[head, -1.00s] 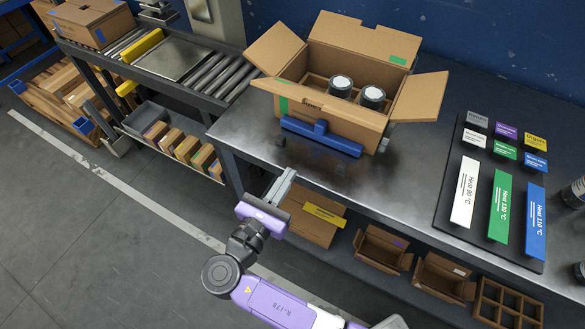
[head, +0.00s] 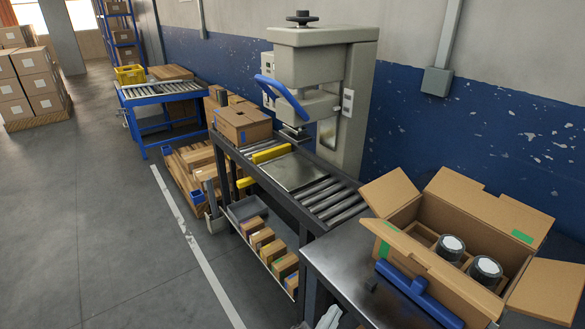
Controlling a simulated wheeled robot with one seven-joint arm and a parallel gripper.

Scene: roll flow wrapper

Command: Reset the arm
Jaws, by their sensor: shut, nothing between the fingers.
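Only a small pale grey piece, which looks like the tip of my gripper (head: 328,317), shows at the bottom edge of the head view. It is beside the front edge of the metal table, its fingers appear together, and nothing is seen in them. The rest of my arm is out of view. An open cardboard box (head: 427,262) stands on the table at the right, with two dark jars (head: 450,246) with white tops in it. A blue T-shaped tool (head: 418,295) is at the box's front.
A roller conveyor (head: 328,196) with a metal plate adjoins the table, below a beige press (head: 318,70) with a blue handle. Small boxes (head: 262,238) fill the shelf below. The floor (head: 110,230) at left is clear.

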